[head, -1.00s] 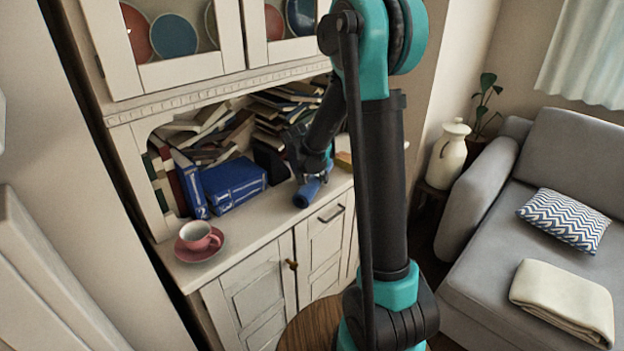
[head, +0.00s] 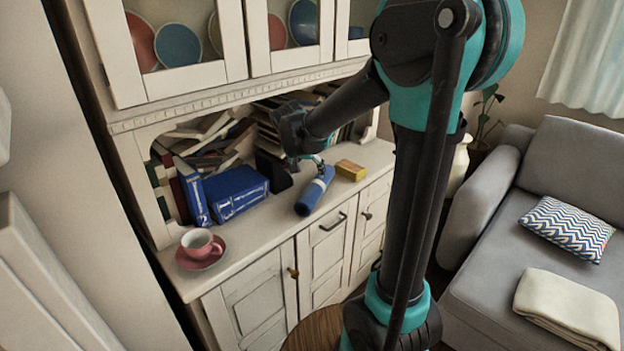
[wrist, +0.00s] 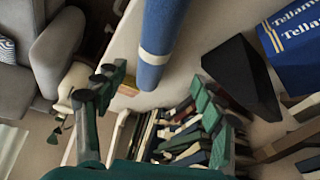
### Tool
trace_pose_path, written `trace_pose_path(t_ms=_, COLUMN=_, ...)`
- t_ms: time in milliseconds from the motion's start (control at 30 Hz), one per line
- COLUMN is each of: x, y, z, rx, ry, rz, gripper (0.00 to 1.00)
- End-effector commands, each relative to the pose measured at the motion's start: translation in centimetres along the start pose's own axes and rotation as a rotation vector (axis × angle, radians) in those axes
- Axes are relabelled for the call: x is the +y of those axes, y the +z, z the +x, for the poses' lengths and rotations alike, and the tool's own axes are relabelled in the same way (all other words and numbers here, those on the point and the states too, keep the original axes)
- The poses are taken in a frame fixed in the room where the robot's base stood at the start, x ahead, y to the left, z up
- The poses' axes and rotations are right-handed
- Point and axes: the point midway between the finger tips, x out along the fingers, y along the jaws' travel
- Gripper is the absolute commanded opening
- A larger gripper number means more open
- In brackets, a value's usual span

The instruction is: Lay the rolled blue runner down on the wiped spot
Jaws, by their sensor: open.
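The rolled blue runner (head: 315,193) lies on the cabinet's counter (head: 247,240), one end towards the front edge, with a pale band round it. In the wrist view, the runner (wrist: 163,40) comes down from the top, its banded end near the gap between my fingers. My gripper (head: 318,161) is just above and behind the runner's back end. In the wrist view, my gripper (wrist: 157,84) has its green fingers wide apart with nothing between the tips. I cannot make out a wiped spot on the counter.
A yellow block (head: 350,170) lies right of the runner. Blue books (head: 235,190) and a black wedge-like object (head: 273,171) stand to its left. A pink cup (head: 198,244) on a saucer (head: 201,263) is at the counter's left. Piled books fill the niche behind.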

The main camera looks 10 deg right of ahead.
Motion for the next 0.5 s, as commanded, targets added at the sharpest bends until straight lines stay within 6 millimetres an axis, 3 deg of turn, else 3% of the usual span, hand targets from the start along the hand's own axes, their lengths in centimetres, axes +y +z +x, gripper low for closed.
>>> trace_pose_path(t_ms=167, x=3.6, y=2.4, z=-0.1, rx=-0.035, ry=-0.015, rz=-0.056, gripper=0.69)
trace_pose_path(t_ms=267, x=7.7, y=5.8, z=0.1, rx=-0.074, ry=-0.044, rz=-0.133, gripper=0.69)
trace_pose_path(t_ms=400, x=12.9, y=11.9, z=0.2, rx=-0.122, ry=-0.107, rz=-0.259, gripper=0.69)
trace_pose_path(t_ms=500, x=15.6, y=15.9, z=0.3, rx=-0.139, ry=-0.154, rz=-0.337, gripper=0.69)
